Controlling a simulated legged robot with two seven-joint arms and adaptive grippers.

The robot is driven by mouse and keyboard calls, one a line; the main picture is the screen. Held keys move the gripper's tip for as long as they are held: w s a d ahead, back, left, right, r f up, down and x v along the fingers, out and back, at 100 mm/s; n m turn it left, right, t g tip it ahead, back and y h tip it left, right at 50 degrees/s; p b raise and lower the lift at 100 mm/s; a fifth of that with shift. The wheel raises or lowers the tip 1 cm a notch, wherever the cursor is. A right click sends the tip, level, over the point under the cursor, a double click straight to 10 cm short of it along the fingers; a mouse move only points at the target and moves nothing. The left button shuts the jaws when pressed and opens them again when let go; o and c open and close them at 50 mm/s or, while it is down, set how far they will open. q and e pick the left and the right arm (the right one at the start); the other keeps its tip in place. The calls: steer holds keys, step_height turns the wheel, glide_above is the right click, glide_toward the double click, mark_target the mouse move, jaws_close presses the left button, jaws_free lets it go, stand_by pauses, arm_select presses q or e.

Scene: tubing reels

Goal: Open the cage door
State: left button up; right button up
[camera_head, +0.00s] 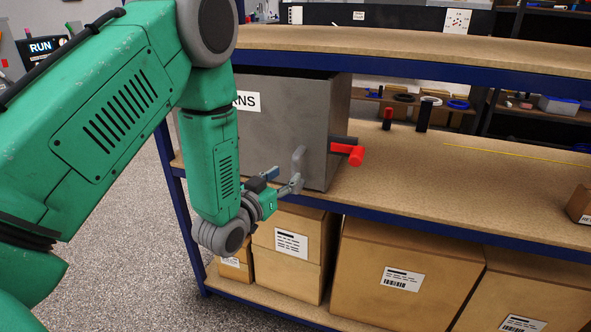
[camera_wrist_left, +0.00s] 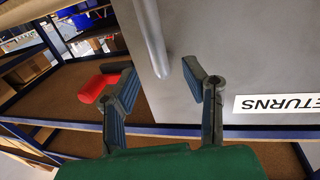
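The cage is a grey metal box (camera_head: 270,130) on the middle shelf, with a white label ending in "RNS". Its door face appears flush with the box. A grey bar handle (camera_head: 298,160) sticks out from the door face; the handle also shows in the left wrist view (camera_wrist_left: 152,38). A red-ended lever (camera_head: 350,154) juts from the box's right side. My left gripper (camera_head: 286,182) is at the handle's lower end. In the left wrist view its fingers (camera_wrist_left: 164,86) are apart, with the handle's end between or just beyond their tips; contact cannot be told. My right gripper is not in view.
The middle shelf (camera_head: 480,165) is mostly clear right of the box, with a yellow strip on it. Dark and red-topped cylinders (camera_head: 424,115) stand at its back edge. Cardboard boxes (camera_head: 400,275) fill the lower shelf. The upper shelf (camera_head: 420,48) hangs close above the box.

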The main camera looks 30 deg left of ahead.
mark_target(293, 170)
arm_select(q)
steer(key=w, duration=0.5)
steer(key=shift+w, duration=0.15)
jaws_close()
